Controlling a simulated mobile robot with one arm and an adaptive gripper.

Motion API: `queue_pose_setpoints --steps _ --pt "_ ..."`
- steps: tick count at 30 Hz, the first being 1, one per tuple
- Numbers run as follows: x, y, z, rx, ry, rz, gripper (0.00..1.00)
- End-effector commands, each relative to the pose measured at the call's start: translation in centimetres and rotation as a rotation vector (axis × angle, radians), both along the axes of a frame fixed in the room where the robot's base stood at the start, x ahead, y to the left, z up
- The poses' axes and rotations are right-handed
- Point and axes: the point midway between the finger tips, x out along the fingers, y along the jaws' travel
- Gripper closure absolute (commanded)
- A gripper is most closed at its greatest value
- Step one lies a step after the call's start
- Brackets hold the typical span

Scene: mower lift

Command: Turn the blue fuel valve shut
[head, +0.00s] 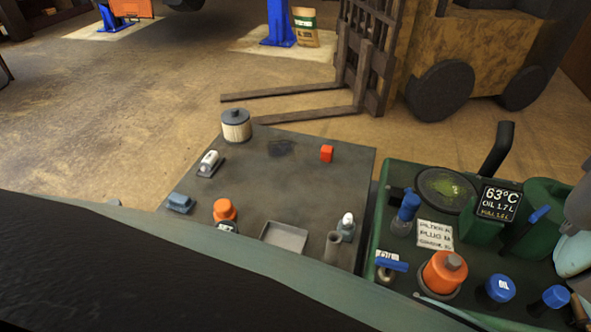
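The green mower deck (390,195) is at the lower right. Several blue parts sit on it. A flat blue lever (391,263) lies across a small metal body near the deck's left edge and looks like a valve handle. A blue knob (408,207) stands on a grey body behind it. A slanted blue handle (540,215) is at the right. I cannot tell for certain which is the fuel valve. Grey and pale teal rounded parts at the right edge look like my arm. My gripper's fingers do not show.
An orange filter (444,271) and blue caps (499,288) (555,297) stand close by. A dark bench (300,185) with loose parts is to the left. A forklift (450,55) stands behind; open floor lies at left.

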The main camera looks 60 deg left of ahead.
Motion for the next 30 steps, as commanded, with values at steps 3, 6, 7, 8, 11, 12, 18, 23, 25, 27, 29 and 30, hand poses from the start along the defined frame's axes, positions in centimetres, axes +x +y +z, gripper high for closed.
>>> queue_pose_setpoints --steps 3,6,7,8,11,12,18,23,25,27,29,30 --pt "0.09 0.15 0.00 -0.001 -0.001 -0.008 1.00" --pt "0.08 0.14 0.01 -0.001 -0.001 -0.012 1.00" --pt "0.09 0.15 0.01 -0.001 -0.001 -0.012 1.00" --pt "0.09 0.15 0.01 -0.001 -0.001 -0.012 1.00" --pt "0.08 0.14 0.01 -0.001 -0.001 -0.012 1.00" --pt "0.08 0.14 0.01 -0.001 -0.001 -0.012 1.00" --pt "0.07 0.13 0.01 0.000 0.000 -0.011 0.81" --pt "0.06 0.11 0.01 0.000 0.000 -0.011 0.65" --pt "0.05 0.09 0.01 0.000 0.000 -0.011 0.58" --pt "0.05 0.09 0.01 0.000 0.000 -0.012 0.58" --pt "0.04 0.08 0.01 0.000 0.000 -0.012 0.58" --pt "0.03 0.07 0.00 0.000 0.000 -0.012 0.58"
